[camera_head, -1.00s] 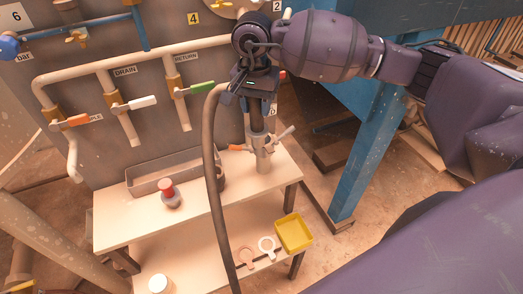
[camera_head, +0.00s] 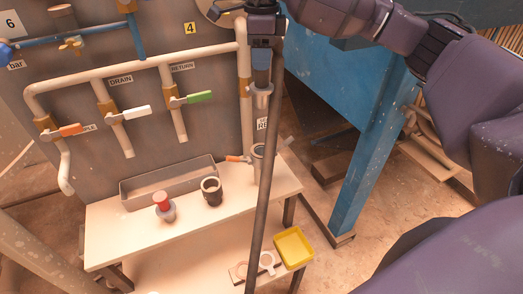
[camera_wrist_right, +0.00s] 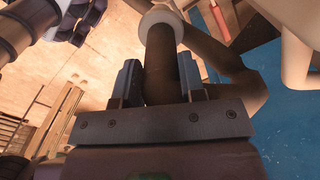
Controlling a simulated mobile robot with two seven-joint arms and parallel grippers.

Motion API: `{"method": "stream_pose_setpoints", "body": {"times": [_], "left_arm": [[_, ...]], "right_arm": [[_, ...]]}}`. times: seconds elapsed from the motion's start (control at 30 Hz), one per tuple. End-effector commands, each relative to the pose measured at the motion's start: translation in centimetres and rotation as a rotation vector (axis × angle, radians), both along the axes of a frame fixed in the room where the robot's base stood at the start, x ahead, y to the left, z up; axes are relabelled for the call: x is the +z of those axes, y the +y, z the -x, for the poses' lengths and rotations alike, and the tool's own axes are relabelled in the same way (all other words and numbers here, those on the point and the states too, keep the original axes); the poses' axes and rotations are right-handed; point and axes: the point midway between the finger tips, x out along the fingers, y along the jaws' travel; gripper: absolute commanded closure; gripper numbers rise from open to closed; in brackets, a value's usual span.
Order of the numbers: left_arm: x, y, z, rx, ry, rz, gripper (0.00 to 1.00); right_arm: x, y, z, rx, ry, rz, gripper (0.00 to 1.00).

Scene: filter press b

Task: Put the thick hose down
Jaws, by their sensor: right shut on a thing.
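My right gripper (camera_head: 263,48) is shut on the thick hose (camera_head: 264,170), near its end, in front of the wall panel. It holds the end upright, with a silvery coupling (camera_head: 262,97) pointing down below the jaws. The dark hose hangs from the gripper past the bench front and out of the bottom of the picture. In the right wrist view the hose (camera_wrist_right: 160,50) lies between both fingers (camera_wrist_right: 160,80), with a pale ring beyond it. Below the coupling, apart from it, a metal fitting with levers (camera_head: 258,165) stands on the bench's right end. My left gripper is not in view.
The pale bench (camera_head: 120,240) holds a grey trough (camera_head: 170,184), a red-topped bottle (camera_head: 163,207) and a dark mug (camera_head: 211,192). A yellow tray (camera_head: 293,247) and a white ring (camera_head: 267,262) lie lower down. A blue post (camera_head: 362,165) stands right. Valve pipes line the panel.

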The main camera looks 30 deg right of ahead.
Motion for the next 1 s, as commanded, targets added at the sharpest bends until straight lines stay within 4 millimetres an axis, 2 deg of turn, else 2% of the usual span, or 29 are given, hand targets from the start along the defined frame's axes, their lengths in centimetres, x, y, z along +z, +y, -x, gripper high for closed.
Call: {"method": "stream_pose_setpoints", "body": {"times": [0.6,0.7,1.0], "left_arm": [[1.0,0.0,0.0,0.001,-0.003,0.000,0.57],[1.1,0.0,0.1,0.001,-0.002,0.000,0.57],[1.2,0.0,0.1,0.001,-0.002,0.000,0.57]], "right_arm": [[-12.7,0.1,0.1,0.001,0.003,-0.002,0.96],[-14.1,0.0,0.1,0.002,0.002,0.000,0.96],[-16.1,0.1,0.0,0.002,0.002,0.000,0.96]]}}
